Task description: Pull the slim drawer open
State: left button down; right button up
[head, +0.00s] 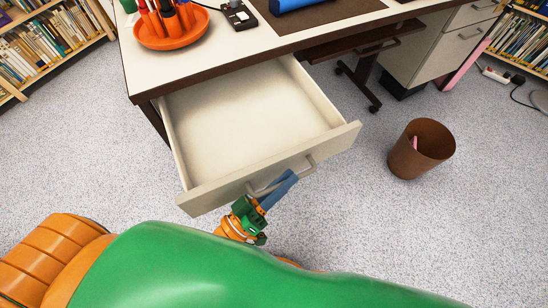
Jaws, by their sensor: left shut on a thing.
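The slim drawer (235,122) is pulled well out from under the desk top, and its pale inside looks empty. Its front panel (215,196) faces me and carries a bar handle (309,164). The fingers hide part of the handle. My right gripper is out of view.
The desk (205,62) holds an orange tray (168,38) with tools, a black device (239,16) and a dark mat. A brown waste bin (402,160) stands on the floor to the right. Bookshelves stand at both upper corners.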

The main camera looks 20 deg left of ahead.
pick_arm(q)
jog(key=shift+s+d, duration=1.4)
jog(key=shift+s, duration=0.25)
jog(key=c, duration=1.2)
grip_release()
jog(key=shift+o, duration=0.2)
jog(key=b+v, duration=0.1)
jog(key=v, duration=0.6)
jog(key=shift+f, duration=0.1)
